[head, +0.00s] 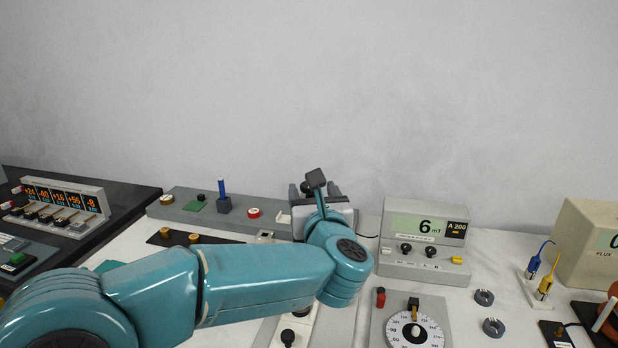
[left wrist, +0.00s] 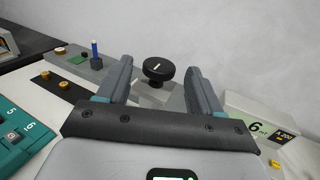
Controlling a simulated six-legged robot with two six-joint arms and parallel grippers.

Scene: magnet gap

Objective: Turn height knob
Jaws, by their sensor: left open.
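The height knob (left wrist: 158,70) is a black round knob with a white pointer line, mounted on a grey block at the back of the bench. In the left wrist view it shows between the two fingers of my left gripper (left wrist: 160,78). The fingers are open, one to each side of the knob, with visible gaps; I cannot tell how far the fingertips reach along it. In the head view my left gripper (head: 314,190) is at the back of the bench, and my wrist hides most of the knob (head: 306,187). My right gripper is not in view.
A grey meter box (head: 427,242) reading 6 mT stands right of my wrist. A dial unit (head: 437,318) is in front of it. A long grey base (head: 178,210) with a blue post (head: 222,188) lies to the left. Grey rings (head: 484,297) lie at right.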

